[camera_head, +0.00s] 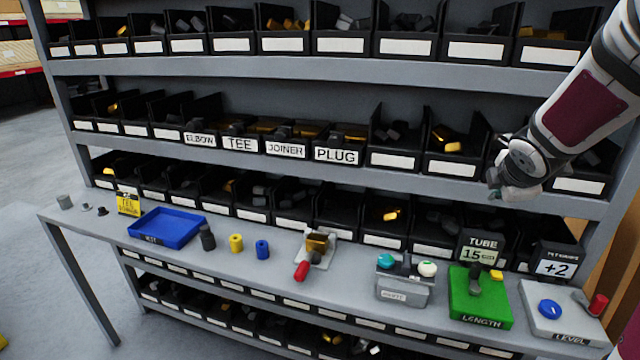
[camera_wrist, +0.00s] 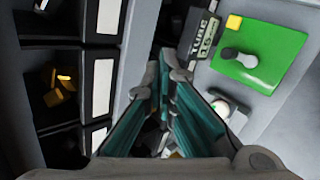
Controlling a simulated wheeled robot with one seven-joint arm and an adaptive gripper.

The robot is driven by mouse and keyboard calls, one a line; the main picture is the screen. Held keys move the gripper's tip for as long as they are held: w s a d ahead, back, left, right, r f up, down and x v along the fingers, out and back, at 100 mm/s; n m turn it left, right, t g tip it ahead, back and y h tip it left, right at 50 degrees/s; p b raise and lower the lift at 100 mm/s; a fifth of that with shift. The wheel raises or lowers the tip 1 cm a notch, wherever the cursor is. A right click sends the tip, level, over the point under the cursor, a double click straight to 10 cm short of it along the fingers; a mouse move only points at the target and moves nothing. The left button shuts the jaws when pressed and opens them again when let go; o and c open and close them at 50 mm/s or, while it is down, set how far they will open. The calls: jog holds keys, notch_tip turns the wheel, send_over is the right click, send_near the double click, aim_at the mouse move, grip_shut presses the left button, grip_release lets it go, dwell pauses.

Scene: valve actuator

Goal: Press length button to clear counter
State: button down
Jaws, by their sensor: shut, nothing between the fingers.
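The green length box (camera_head: 480,302) sits on the bench at the right, marked LENGTH. It has a dark upright lever or knob (camera_head: 474,280) and a small yellow button (camera_head: 496,275). A tube display (camera_head: 482,252) behind it reads 15. My gripper (camera_head: 505,190) is in front of the shelves, above the bench and clear of the box. In the wrist view my shut, empty fingers (camera_wrist: 166,68) point away from the green plate (camera_wrist: 275,45), which lies to their right. The yellow button (camera_wrist: 234,22) and the tube display (camera_wrist: 203,37) also show there.
The level box (camera_head: 562,322) with a blue button and red knob is right of the green box, with a +2 display (camera_head: 556,262) behind. Left stands a grey box (camera_head: 403,290) with teal and white buttons. A red-handled fixture (camera_head: 315,250) and blue tray (camera_head: 167,228) are farther left.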

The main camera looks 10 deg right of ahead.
jog(key=d+f+n+y+b, duration=0.1)
jog(key=d+f+n+y, duration=0.1)
jog(key=d+f+n, duration=0.5)
jog(key=d+f, duration=0.3)
jog(key=f, duration=0.3)
jog(key=shift+w+d+f+n+t, duration=0.3)
jog(key=shift+w+n+t, duration=0.05)
jog(key=shift+n+t, duration=0.05)
jog(key=b, duration=0.8)
send_over(500, 274)
notch_tip(500, 274, down, 8)
jog(key=shift+r, duration=0.1)
jog(key=shift+s+f+b, duration=0.1)
jog(key=shift+f+b, duration=0.2)
jog(key=shift+f, duration=0.2)
jog(key=shift+f, duration=0.1)
jog(key=shift+f+b, duration=0.3)
jog(key=shift+b, duration=0.05)
